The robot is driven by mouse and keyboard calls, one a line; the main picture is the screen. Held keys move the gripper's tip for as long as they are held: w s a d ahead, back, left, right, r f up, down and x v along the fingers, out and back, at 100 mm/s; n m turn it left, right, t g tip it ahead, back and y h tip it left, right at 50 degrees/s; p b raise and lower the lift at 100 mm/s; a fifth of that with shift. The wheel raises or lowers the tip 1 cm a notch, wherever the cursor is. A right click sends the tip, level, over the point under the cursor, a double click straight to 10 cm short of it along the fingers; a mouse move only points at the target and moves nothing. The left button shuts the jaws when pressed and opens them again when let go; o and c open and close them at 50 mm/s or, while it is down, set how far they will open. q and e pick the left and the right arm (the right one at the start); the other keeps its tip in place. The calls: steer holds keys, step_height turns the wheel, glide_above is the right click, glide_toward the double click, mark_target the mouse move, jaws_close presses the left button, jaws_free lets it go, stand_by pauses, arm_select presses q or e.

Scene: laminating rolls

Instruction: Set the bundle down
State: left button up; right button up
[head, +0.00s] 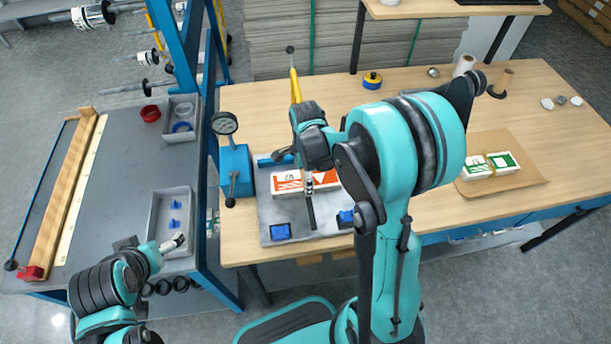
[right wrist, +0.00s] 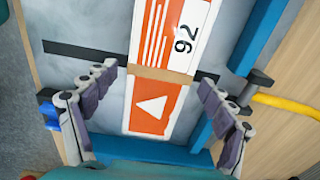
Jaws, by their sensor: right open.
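An orange-and-white bundle marked "92" (right wrist: 165,55) with a tan band (right wrist: 160,76) around it lies flat on a grey plate in the right wrist view. In the head view this bundle (head: 287,183) is partly hidden by my right arm. My right gripper (right wrist: 158,95) is open, with one finger on each side of the bundle and a gap on both sides. It also shows from above in the head view (head: 309,180). My left gripper (head: 178,241) is over the side bench near a grey tray; its fingers are too small to read.
A green-and-white banded bundle (head: 490,166) lies on brown cardboard (head: 530,176) at the right. A blue press with a gauge (head: 236,170) stands left of the grey plate (head: 318,223). A yellow-handled tool (head: 295,85) rises behind. The table's middle right is clear.

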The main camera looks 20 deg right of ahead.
step_height(320, 180, up, 11)
steer(key=p, duration=0.4)
steer(key=s+a+r+n+t, duration=0.2)
steer(key=s+n, duration=0.4)
steer(key=n, duration=0.4)
steer(key=s+a+r+n+t, duration=0.3)
steer(key=s+r+n+t, duration=0.2)
steer(key=n, duration=0.6)
steer(key=shift+s+r, duration=0.35)
steer(key=shift+s, duration=0.3)
steer(key=shift+f+b, duration=0.4)
